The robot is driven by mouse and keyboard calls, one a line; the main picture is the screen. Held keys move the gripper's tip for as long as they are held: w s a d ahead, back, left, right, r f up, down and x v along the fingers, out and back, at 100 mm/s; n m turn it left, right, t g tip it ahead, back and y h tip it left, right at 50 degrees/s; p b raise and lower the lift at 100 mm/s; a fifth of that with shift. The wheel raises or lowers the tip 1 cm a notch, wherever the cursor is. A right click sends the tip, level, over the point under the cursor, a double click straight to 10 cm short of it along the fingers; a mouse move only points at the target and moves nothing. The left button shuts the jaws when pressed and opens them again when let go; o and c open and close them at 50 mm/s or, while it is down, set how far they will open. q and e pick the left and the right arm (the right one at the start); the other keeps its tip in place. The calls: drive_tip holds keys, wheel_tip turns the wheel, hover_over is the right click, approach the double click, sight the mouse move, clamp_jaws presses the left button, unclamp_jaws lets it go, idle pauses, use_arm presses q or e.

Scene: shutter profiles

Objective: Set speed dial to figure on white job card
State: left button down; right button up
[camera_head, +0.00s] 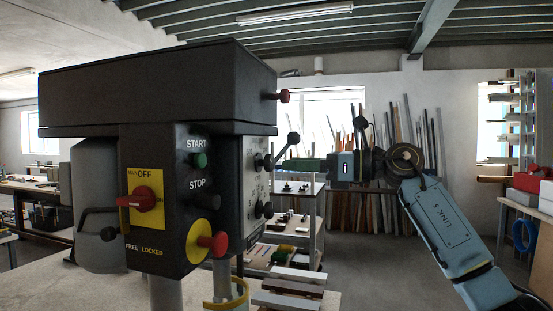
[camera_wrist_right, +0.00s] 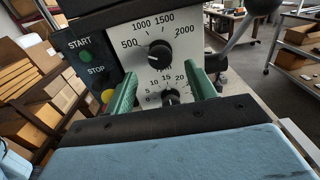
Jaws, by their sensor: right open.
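The speed dial (camera_wrist_right: 159,53) is a black knob on a pale panel marked 500 to 2000. Its light mark points left, toward the 500 side. My right gripper (camera_wrist_right: 163,76) is open, with one green finger on each side below the speed dial; nothing shows between them but the panel and a lower knob. In the head view my right gripper (camera_head: 287,165) points left at the side panel of the dark machine (camera_head: 155,90). Contact cannot be told. I cannot make out a white job card. My left gripper is not in view.
A lower black knob (camera_wrist_right: 170,97) has a scale with 5 to 20. A ball-ended lever (camera_head: 288,143) sticks out near my right gripper. The machine's front has a red switch (camera_head: 143,198), a green START button (camera_head: 199,160) and a red knob (camera_head: 214,243).

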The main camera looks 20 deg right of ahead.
sight(272, 163)
drive_tip(key=p+x, duration=0.1)
drive_tip(key=x, duration=0.4)
drive_tip(key=shift+w+a, duration=0.1)
drive_tip(key=c, duration=1)
